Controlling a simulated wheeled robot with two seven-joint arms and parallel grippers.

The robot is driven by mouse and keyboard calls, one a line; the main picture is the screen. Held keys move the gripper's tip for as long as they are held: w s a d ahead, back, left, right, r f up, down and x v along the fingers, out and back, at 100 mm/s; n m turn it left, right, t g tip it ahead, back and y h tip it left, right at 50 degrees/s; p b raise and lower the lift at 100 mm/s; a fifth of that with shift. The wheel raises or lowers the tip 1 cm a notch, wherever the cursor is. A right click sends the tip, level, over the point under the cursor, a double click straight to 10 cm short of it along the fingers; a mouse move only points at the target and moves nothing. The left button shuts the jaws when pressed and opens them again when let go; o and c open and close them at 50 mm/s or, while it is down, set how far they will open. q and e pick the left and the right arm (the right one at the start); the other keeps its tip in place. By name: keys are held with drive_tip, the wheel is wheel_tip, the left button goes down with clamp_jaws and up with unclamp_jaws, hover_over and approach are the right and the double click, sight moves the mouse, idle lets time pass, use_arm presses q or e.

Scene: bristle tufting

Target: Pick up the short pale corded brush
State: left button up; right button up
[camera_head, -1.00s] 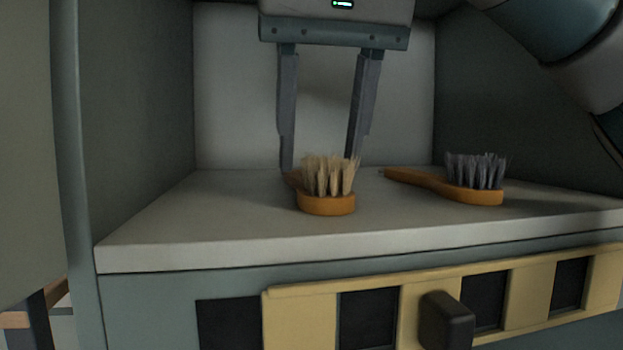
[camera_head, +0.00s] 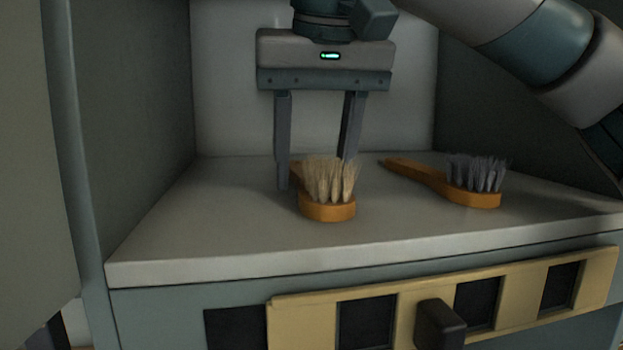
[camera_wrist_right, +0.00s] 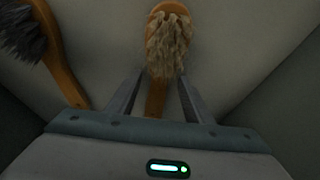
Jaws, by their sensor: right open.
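The pale-bristled brush (camera_head: 328,205) lies bristles up on the shelf, its wooden head toward the front. Its handle runs back and is mostly hidden behind the bristles in the head view. In the right wrist view the pale brush (camera_wrist_right: 167,38) has its handle between the two fingers. My right gripper (camera_head: 315,172) is open and points down, one finger on each side of the handle, with gaps to it. It also shows in the right wrist view (camera_wrist_right: 158,80). I cannot make out a cord. My left gripper is not in view.
A second wooden brush with dark grey bristles (camera_head: 476,174) lies to the right, its handle angled back left. It also shows in the right wrist view (camera_wrist_right: 50,55). Walls enclose the shelf (camera_head: 210,240) at the sides and back. A yellow slatted front (camera_head: 420,295) with a dark knob is below.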

sight(327, 162)
drive_tip(key=shift+c, duration=0.5)
drive_tip(key=c, duration=1.1)
drive_tip(key=shift+o, duration=0.2)
drive_tip(key=shift+r, duration=0.15)
drive_tip(key=shift+r+b, duration=0.65)
drive_tip(key=shift+b, duration=0.05)
drive_tip(key=shift+r+b, duration=0.4)
drive_tip(key=shift+r, duration=0.35)
drive_tip(key=s+b, duration=0.2)
drive_tip(key=s, duration=0.1)
drive_tip(key=s+d+b, duration=0.1)
drive_tip(key=s+b, duration=0.1)
drive_tip(key=s, duration=0.1)
drive_tip(key=shift+s+d, duration=0.2)
drive_tip(key=s+d+b, duration=0.2)
drive_tip(key=s+b, duration=0.2)
drive_tip(key=s, duration=0.7)
drive_tip(key=shift+s+r, duration=0.2)
drive_tip(key=shift+r, duration=0.05)
